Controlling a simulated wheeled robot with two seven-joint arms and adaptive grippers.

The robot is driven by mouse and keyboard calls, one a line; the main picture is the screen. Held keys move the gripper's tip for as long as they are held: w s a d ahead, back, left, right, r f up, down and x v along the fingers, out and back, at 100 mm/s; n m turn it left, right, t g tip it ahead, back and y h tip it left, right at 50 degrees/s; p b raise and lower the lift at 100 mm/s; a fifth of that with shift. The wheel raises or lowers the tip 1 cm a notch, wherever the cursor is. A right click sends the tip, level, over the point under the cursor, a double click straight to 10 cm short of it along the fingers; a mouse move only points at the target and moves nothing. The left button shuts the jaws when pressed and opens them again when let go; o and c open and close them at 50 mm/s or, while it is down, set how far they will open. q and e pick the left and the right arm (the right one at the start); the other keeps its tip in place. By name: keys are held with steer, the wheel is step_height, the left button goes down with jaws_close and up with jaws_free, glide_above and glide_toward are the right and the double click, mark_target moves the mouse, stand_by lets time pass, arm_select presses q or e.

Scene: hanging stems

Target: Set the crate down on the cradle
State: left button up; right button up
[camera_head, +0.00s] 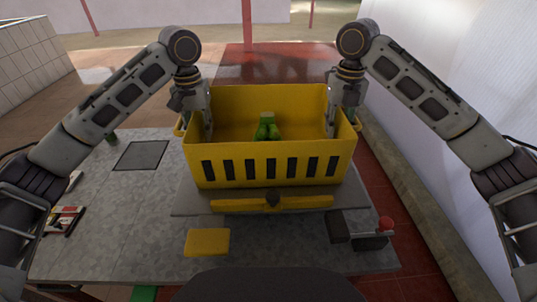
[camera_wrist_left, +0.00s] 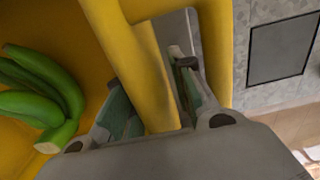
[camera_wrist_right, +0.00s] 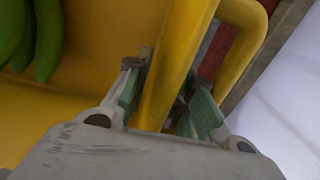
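A yellow crate (camera_head: 270,150) with a slotted front wall is level over the grey cradle plate (camera_head: 190,203) in the head view. Green bananas (camera_head: 267,130) lie inside it; they also show in the left wrist view (camera_wrist_left: 38,88). I cannot tell whether the crate's underside touches the cradle. My left gripper (camera_head: 206,125) is shut on the crate's left side wall, with a finger on each side of it. My right gripper (camera_head: 331,125) is shut on the right side wall in the same way. The wrist views show the yellow wall between each pair of fingers.
A yellow bar (camera_head: 245,206) with a dark knob runs along the cradle's front. A dark square plate (camera_head: 141,155) lies to the left. A white wall is at right.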

arm_select(q)
steer(key=shift+r, duration=0.1)
steer(key=shift+r, duration=5.9)
arm_select(e)
steer(key=shift+r, duration=0.2)
steer(key=shift+r, duration=5.75)
